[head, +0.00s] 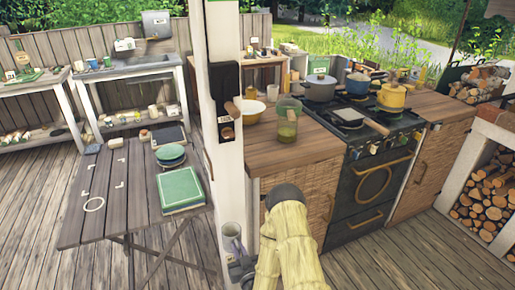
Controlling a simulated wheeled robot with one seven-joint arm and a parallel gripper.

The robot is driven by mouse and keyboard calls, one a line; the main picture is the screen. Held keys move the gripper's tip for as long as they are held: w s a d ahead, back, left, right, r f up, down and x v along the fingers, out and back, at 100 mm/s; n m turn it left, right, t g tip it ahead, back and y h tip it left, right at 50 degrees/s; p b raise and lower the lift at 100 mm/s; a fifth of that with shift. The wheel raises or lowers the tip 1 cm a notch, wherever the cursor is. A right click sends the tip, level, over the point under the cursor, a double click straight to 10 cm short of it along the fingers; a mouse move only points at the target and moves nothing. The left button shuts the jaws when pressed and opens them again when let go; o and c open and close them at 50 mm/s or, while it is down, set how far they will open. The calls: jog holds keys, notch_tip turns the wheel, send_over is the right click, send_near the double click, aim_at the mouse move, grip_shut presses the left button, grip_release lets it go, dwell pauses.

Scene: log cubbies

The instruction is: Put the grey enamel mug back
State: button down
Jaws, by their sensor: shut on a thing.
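A grey mug (232,231) shows low in the head view, just left of the stove counter and in front of the white post. My gripper (238,255) is shut on the mug, which looks roughly upright. The fingers are small and dark here, so their exact hold on the mug is hard to see. A slatted wooden table (85,232) stands to the left of the mug. White corner marks and a white ring outline (94,204) are on its left part, with nothing standing on them.
The table's right side holds a green box (180,188), stacked bowls (171,154) and a dark tray (168,136). The white post (226,170) rises between table and counter (262,150). A stove (372,185) with pots stands right. Open deck lies around the table.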

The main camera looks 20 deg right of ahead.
jog(key=shift+w+d+r, duration=0.25)
jog(key=shift+r, duration=0.25)
jog(key=shift+w+d+r, duration=0.2)
jog(key=shift+r, duration=0.25)
jog(key=w+d+r, duration=0.5)
jog(key=d+r, duration=0.2)
jog(key=r, duration=0.2)
jog(key=w+d+r, duration=0.5)
jog(key=d+r, duration=0.2)
jog(key=r, duration=0.3)
jog(key=w+d+r+h, duration=0.1)
jog(key=w+d+r, duration=0.3)
jog(key=r, duration=0.5)
jog(key=d, duration=0.2)
jog(key=shift+w+d+r, duration=0.35)
jog(key=shift+w+d, duration=0.05)
